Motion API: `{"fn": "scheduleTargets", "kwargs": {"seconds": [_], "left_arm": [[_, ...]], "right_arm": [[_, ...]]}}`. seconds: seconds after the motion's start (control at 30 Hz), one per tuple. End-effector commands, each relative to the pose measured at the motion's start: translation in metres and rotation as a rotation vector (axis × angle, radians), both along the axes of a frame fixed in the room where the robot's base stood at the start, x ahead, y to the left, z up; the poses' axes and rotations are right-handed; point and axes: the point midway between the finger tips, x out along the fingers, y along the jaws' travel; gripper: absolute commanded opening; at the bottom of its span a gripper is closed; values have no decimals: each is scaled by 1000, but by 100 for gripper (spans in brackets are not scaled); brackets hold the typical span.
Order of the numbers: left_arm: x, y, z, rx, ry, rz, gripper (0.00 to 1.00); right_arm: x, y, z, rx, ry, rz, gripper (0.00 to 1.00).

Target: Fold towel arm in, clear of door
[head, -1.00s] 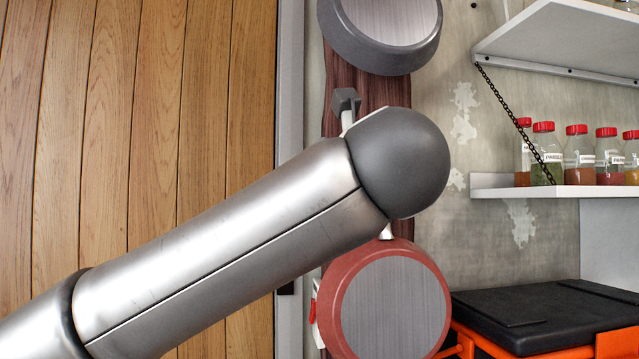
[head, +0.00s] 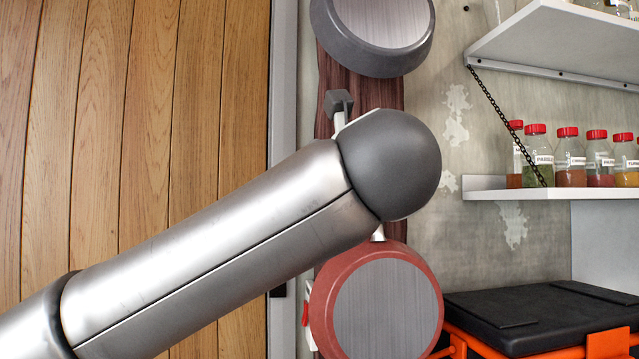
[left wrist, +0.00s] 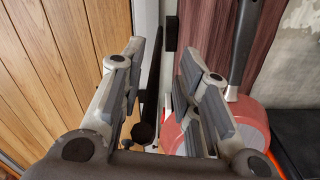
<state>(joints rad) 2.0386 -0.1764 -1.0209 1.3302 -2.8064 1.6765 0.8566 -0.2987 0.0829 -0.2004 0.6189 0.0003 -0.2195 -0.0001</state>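A thin dark bar with a round dark knob (left wrist: 143,131) at its near end, seemingly the towel arm, shows in the left wrist view between my fingers, in front of the pale door frame. My left gripper (left wrist: 160,58) is open, with one finger on each side of the bar; I see no clear contact. In the head view my left arm hides most of the gripper and the bar. The wooden door (head: 150,120) fills the left side and also shows in the left wrist view (left wrist: 60,70). My right gripper is not in view.
A grey pan (head: 380,25) and a red pan (head: 390,310) hang on a dark wood board (head: 335,75) right of the door frame. Shelves with red-capped jars (head: 570,155) and a black-topped orange case (head: 535,315) are farther right.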

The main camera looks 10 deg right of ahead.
Motion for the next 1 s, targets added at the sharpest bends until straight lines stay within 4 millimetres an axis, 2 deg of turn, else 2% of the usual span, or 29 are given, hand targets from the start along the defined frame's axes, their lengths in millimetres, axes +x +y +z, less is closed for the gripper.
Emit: {"fn": "scheduleTargets", "kwargs": {"seconds": [0.17,0.4,0.6,0.8,1.0], "left_arm": [[-19,0,1,2,-4,-4,30],[-71,2,1,1,-5,-5,30],[-105,4,1,0,-5,-3,30],[-118,5,0,0,-2,-1,30],[-119,6,0,0,-1,-1,30]], "right_arm": [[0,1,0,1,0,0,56],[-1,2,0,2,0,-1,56],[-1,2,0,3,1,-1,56],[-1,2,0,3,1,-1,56],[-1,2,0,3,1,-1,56]]}}
